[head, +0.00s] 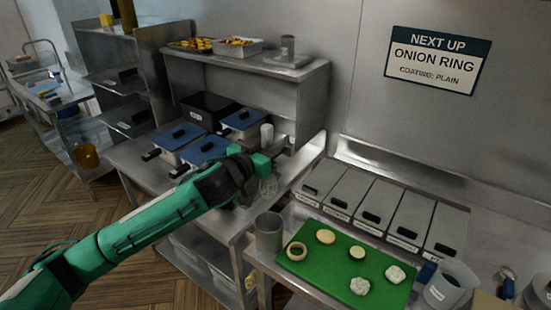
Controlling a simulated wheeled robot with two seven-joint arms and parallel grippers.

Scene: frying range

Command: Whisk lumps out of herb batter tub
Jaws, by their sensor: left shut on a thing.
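My left gripper (274,153) is shut on a whisk, held roughly upright over the right part of the steel counter. The whisk's pale handle (267,134) sticks up above the fingers, and its wire loops (268,186) hang below them. Blue-lidded tubs stand on the counter behind my left arm: one at the left (179,136), one at the back (243,119) and one in front (207,150). I cannot tell which tub holds herb batter. My arm hides what is directly under the whisk, so contact with any batter cannot be told. My right gripper is out of view.
A steel shelf (300,75) with food trays stands behind the tubs. At the right, a green board (335,283) carries onion rings and pale pieces beside a steel cup (269,232). Lidded grey bins (370,203) line the wall. A sign (437,60) reads "Next up onion ring, coating: plain".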

